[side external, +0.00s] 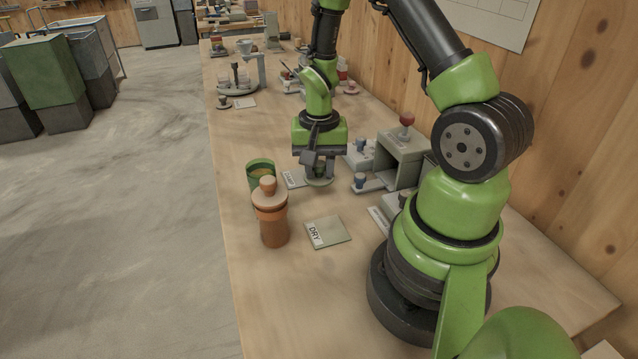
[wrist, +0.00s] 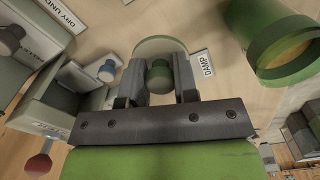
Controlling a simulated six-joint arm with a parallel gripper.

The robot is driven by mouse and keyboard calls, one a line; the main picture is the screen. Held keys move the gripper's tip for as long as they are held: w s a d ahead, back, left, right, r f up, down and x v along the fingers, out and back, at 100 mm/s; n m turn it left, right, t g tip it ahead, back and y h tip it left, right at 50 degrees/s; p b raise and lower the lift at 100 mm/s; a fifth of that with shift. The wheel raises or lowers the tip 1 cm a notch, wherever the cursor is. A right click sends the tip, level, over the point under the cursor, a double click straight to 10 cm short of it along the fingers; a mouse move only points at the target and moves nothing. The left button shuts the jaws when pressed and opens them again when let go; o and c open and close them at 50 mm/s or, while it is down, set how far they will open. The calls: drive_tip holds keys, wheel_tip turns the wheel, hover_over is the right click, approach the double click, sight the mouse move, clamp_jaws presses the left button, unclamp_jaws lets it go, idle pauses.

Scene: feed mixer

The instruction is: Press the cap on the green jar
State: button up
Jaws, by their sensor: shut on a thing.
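The green jar (side external: 261,169) stands open on the bench, tan feed showing inside. It also shows at the upper right of the wrist view (wrist: 256,42). The green cap (side external: 319,182) is a flat disc with a knob; in the wrist view its pale green disc (wrist: 160,44) lies beyond the fingertips. My gripper (side external: 318,165) points down, to the right of the jar, and is shut on the cap's knob; the wrist view shows the knob between both fingers (wrist: 159,77). The cap is apart from the jar. I cannot tell whether it touches the bench.
An orange jar (side external: 273,228) with its cap on stands just in front of the green jar. A pad marked DRY (side external: 328,232) lies beside it. A DAMP label (wrist: 207,64) lies near the cap. A grey box device (side external: 402,160) with knobs stands to the right.

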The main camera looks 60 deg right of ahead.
drive_tip(key=r, duration=0.3)
drive_tip(key=shift+w+r, duration=0.4)
drive_tip(key=n, duration=0.1)
approach(260, 167)
drive_tip(key=shift+s+d+f, duration=0.1)
drive_tip(key=shift+f, duration=3.1)
drive_tip(key=shift+f, duration=0.15)
drive_tip(key=o, duration=1.5)
drive_tip(key=shift+c, duration=0.2)
